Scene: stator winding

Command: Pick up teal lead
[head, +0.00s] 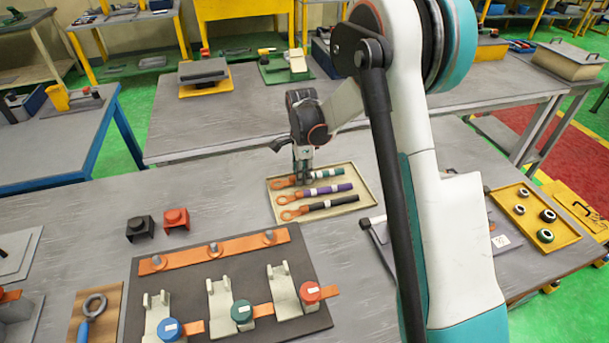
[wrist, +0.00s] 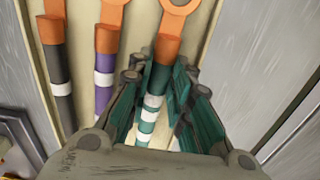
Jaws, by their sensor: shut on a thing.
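The teal lead (head: 328,173) lies in the cream tray (head: 367,190) at the far side of its row, with a copper-coloured ring end and white bands. In the wrist view the teal lead (wrist: 153,100) runs between the two fingers of my gripper (wrist: 160,90), its ring pointing away. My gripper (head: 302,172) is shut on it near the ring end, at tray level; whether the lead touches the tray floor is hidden. The purple lead (head: 328,190) and the black lead (head: 330,204) lie beside it in the tray, also visible in the wrist view.
A dark board (head: 240,303) with terminal brackets and a copper bar (head: 216,250) is in front of the tray. A black block (head: 140,229) and a red block (head: 176,219) stand left. A yellow tray (head: 562,218) with rings is at right. Clear table lies left of the cream tray.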

